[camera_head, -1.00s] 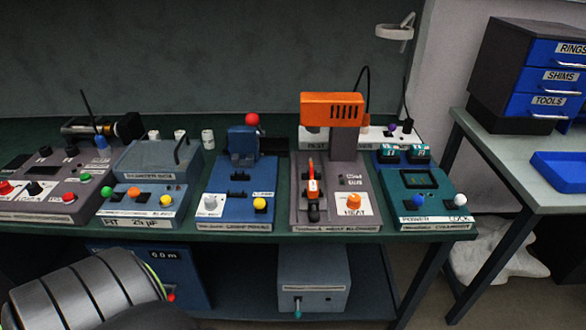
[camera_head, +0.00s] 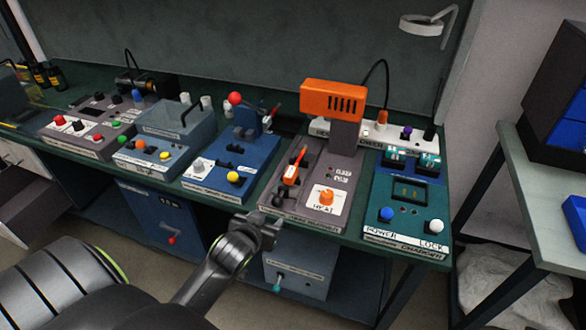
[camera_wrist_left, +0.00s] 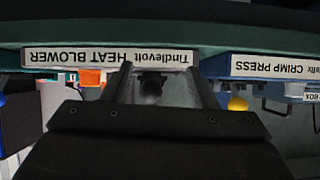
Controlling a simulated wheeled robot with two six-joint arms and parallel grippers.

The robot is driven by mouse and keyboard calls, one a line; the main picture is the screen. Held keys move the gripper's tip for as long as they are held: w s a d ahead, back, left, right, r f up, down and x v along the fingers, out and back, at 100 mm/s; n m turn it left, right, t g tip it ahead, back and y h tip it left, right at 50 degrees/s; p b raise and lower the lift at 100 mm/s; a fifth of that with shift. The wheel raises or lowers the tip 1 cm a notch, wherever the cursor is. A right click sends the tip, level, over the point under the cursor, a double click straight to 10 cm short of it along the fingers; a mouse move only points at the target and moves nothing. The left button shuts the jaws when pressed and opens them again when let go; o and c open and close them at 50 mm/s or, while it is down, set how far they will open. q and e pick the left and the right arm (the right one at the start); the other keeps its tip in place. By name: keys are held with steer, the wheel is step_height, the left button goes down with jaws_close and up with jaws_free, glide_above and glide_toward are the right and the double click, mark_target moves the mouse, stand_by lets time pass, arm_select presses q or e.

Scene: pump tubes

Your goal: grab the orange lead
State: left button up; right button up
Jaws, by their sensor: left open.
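The orange lead (camera_head: 382,118) shows as an orange plug standing at the white power strip (camera_head: 350,132), with a black cord arching to the orange heat blower head (camera_head: 334,100). My left gripper (camera_head: 266,222) is in front of the bench's front edge, near the heat blower base (camera_head: 300,205), well short of the lead. In the left wrist view the fingers (camera_wrist_left: 163,82) are apart with nothing gripped; the upside-down heat blower label (camera_wrist_left: 110,57) and a dark round part show beyond them. The lead is not identifiable in that view. My right gripper is not in view.
The blower's column and head stand between my left gripper and the lead. The teal charger (camera_head: 408,205) is at its right, the blue crimp press (camera_head: 232,165) at its left. A lamp ring (camera_head: 426,25) hangs above. A side table (camera_head: 520,190) stands right.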

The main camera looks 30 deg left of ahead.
arm_select(q)
step_height(320, 180, up, 9)
steer(key=t, duration=0.2)
steer(key=p, duration=0.1)
glide_toward(290, 173)
steer(key=x, duration=0.4)
steer(key=shift+w, duration=0.1)
steer(key=shift+p+x, duration=0.45)
steer(key=shift+x, duration=1.9)
steer(key=shift+w+a+f, duration=0.2)
steer(key=shift+w+f, duration=0.05)
steer(key=shift+w, duration=0.35)
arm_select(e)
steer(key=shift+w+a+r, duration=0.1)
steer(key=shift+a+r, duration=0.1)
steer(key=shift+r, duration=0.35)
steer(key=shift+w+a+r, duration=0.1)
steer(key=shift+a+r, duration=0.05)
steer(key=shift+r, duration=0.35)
arm_select(q)
steer(key=c, duration=1.1)
